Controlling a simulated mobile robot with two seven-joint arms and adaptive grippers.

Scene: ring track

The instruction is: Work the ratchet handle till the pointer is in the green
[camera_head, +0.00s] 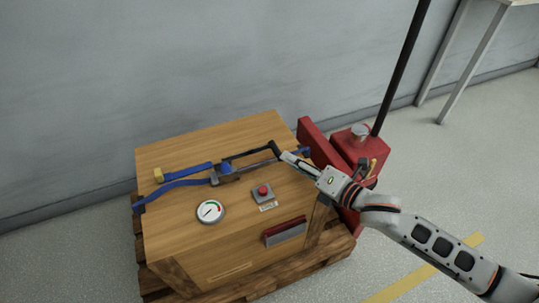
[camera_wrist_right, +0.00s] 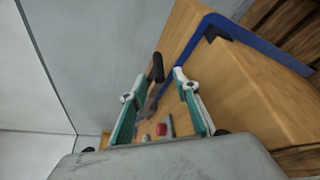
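A wooden crate (camera_head: 180,243) has a blue strap (camera_head: 180,184) over its top with a dark ratchet (camera_head: 224,175) in it. The ratchet handle (camera_head: 248,153) reaches right to a black grip, also seen in the right wrist view (camera_wrist_right: 157,68). A round white gauge (camera_head: 210,211) lies on the crate top; its pointer is too small to read surely against the coloured arc. My right gripper (camera_head: 284,155) is at the grip end of the handle. In the right wrist view its fingers (camera_wrist_right: 157,88) are apart, with the grip ahead between them. My left gripper is out of view.
A red push button (camera_head: 263,191) sits on the crate top, near the gauge. A red pallet truck (camera_head: 356,150) with a tall black bar stands right of the crate. The crate rests on a wooden pallet (camera_head: 335,250). A grey wall is behind.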

